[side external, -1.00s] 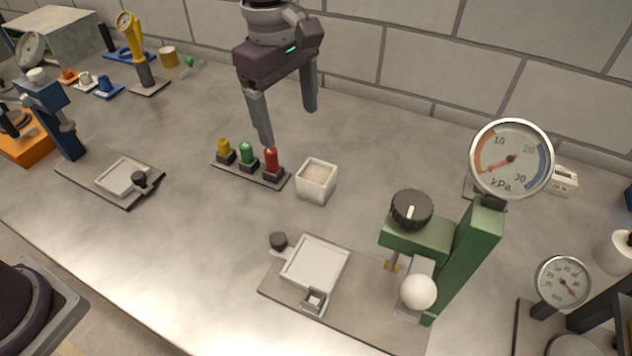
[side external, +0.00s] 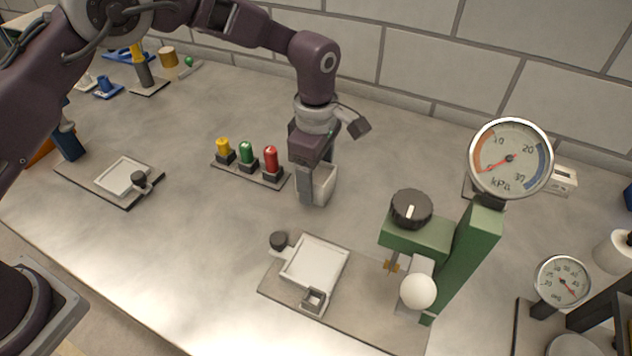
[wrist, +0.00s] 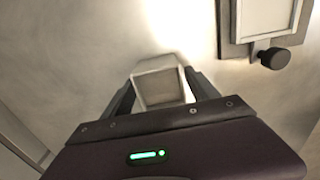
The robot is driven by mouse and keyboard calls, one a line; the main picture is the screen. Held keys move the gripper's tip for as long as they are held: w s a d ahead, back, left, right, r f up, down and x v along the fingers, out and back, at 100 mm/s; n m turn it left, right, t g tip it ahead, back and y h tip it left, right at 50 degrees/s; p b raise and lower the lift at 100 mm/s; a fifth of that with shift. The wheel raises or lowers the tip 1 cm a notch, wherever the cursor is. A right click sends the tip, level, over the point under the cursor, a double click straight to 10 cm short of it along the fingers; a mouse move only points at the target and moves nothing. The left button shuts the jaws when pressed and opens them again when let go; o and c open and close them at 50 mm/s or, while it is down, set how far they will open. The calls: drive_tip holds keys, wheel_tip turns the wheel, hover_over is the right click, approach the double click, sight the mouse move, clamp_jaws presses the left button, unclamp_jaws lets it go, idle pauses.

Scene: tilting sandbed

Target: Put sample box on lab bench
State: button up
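The sample box is a small white open-topped box (side external: 325,186) with pale contents, upright on the grey lab bench (side external: 220,265). It stands right of the yellow, green and red pegs. My gripper (side external: 316,192) points down over it, one finger in front of its near left side; the other finger is mostly hidden. In the wrist view the box (wrist: 160,88) lies between the two fingers (wrist: 160,78), close to both. Whether the fingers press on it cannot be told.
Right of the box stands a green press with a black knob (side external: 411,209) and a kPa dial (side external: 511,159). A plate with a pale square tray (side external: 314,263) lies in front. The peg rack (side external: 248,171) is close on the left. The front-left bench is clear.

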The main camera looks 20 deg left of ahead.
clamp_jaws()
wheel_tip(320, 180, up, 10)
drive_tip(key=s+a+r, duration=0.3)
drive_tip(key=s+a, duration=1)
drive_tip(key=a, duration=0.4)
drive_tip(key=s+a+f, duration=0.3)
drive_tip(key=s+a, duration=0.1)
drive_tip(key=s, duration=0.6)
wheel_tip(320, 180, down, 10)
drive_tip(key=shift+r, duration=0.1)
